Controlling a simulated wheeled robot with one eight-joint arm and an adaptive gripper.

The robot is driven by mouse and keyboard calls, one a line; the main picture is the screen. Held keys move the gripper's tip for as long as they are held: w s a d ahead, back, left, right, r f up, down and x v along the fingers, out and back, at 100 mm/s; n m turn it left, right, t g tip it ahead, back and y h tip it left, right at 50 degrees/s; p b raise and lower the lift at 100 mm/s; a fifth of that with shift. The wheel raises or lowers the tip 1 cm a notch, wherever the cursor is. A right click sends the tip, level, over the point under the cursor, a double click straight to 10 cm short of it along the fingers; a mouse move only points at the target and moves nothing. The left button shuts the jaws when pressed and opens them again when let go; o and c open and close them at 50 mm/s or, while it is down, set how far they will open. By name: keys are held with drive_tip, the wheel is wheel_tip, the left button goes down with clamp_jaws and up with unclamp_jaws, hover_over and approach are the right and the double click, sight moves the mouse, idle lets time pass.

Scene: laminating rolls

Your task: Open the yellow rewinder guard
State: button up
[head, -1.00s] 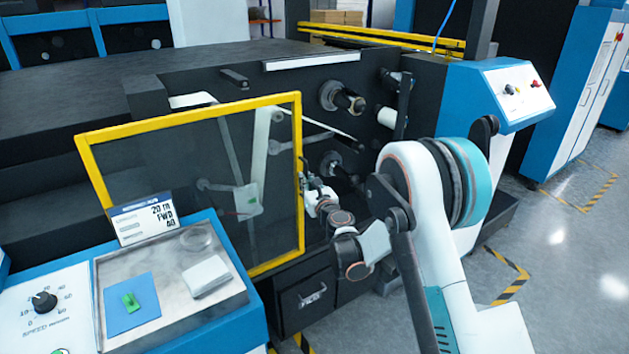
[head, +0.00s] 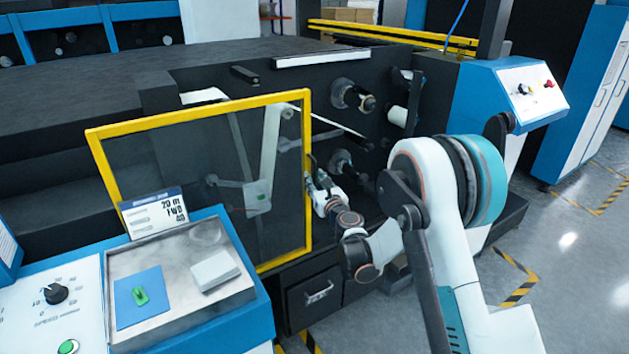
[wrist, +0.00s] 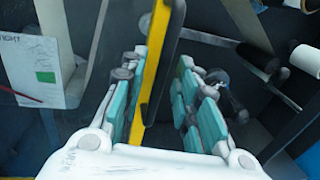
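The yellow rewinder guard (head: 308,170) is a clear panel in a yellow frame on the machine front, seen in the head view. It stands at an angle, with rollers uncovered to its right. My gripper (head: 312,172) is at the guard's right upright, its fingertips partly hidden. In the wrist view, the yellow upright (wrist: 155,75) with a dark strip along it runs between the two teal fingers of my gripper (wrist: 160,85). The fingers are spread, with the bar closer to the left finger and a gap before the right one. I cannot tell whether the left finger touches it.
A blue console with a metal tray (head: 180,312) and a small display sign (head: 154,213) stands in front of the guard's lower left. Rollers (head: 352,97) stick out from the dark machine face. A blue control box (head: 520,90) is at the right. Clear floor lies far right.

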drive_tip(key=v, duration=1.1)
drive_tip(key=shift+r, duration=0.15)
drive_tip(key=s+d+r+n+g, duration=0.45)
drive_tip(key=s+r+n, duration=0.8)
drive_tip(key=n, duration=0.35)
drive_tip(key=s+d+f+n+g+h, duration=0.1)
drive_tip(key=s+d+n+h, duration=0.1)
drive_tip(key=s+d+n, duration=0.3)
drive_tip(key=s+d+f+n+g+h, duration=0.1)
drive_tip(key=s+d+n, duration=0.4)
drive_tip(key=s, duration=0.8)
drive_tip(key=s+d+f+n+g+h, duration=0.1)
drive_tip(key=s+d+n+g+h, duration=0.2)
drive_tip(key=s+d, duration=0.4)
drive_tip(key=shift+s+d+f+n+h, duration=0.2)
drive_tip(key=shift+s+d+n+h, duration=0.1)
drive_tip(key=shift+s+n+h, duration=0.65)
